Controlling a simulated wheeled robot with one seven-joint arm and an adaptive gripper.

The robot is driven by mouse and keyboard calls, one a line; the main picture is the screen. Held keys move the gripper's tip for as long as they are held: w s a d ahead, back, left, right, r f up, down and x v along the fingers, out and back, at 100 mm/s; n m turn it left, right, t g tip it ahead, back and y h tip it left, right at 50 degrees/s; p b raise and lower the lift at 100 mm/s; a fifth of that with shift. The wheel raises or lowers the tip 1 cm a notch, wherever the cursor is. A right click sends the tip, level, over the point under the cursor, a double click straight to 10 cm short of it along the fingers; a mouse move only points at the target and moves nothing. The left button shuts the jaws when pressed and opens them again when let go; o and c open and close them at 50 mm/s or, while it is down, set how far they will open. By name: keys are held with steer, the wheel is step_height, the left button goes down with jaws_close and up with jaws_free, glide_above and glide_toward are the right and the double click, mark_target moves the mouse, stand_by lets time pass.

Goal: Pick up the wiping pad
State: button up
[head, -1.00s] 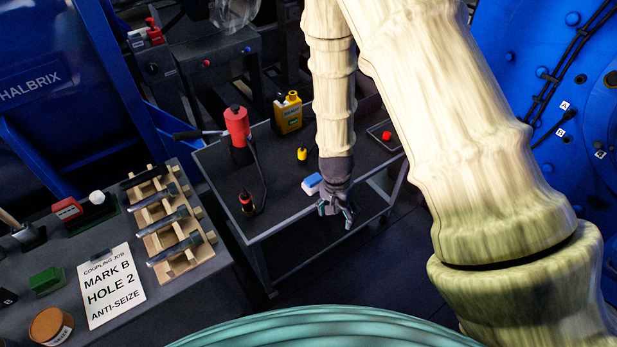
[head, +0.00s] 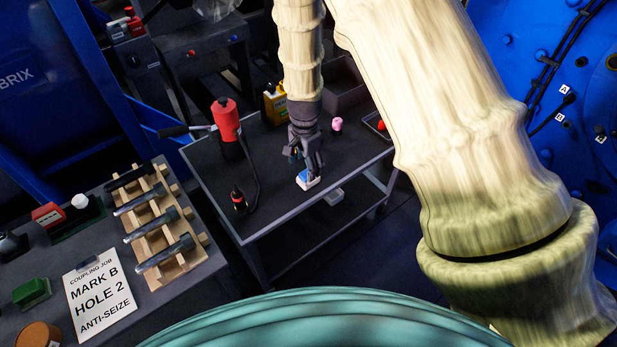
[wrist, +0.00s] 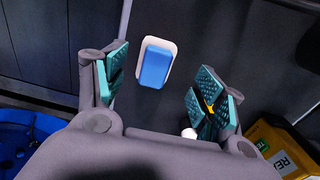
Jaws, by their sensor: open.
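The wiping pad (head: 307,181) is a small block with a blue top and a white base, lying near the front edge of the dark cart top. It also shows in the wrist view (wrist: 156,64), lying flat just beyond my fingers. My gripper (head: 304,163) points down over the pad in the head view and partly covers it. In the wrist view my gripper (wrist: 160,76) is open, with teal finger pads to the left and right of the pad. The fingers are empty, and I see no contact with the pad.
The cart (head: 275,222) also bears a red tool (head: 227,120) with a cord, a yellow bottle (head: 275,104) partly behind my arm, and a small pink item (head: 337,124). The yellow bottle (wrist: 283,150) is close to my right finger in the wrist view. Bare cart top lies left of the pad.

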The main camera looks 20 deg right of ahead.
steer(key=f, duration=0.2)
steer(key=d+f, duration=0.1)
steer(key=f, duration=0.1)
steer(key=shift+f, duration=0.7)
steer(key=shift+s, duration=0.1)
steer(key=c, duration=1.1)
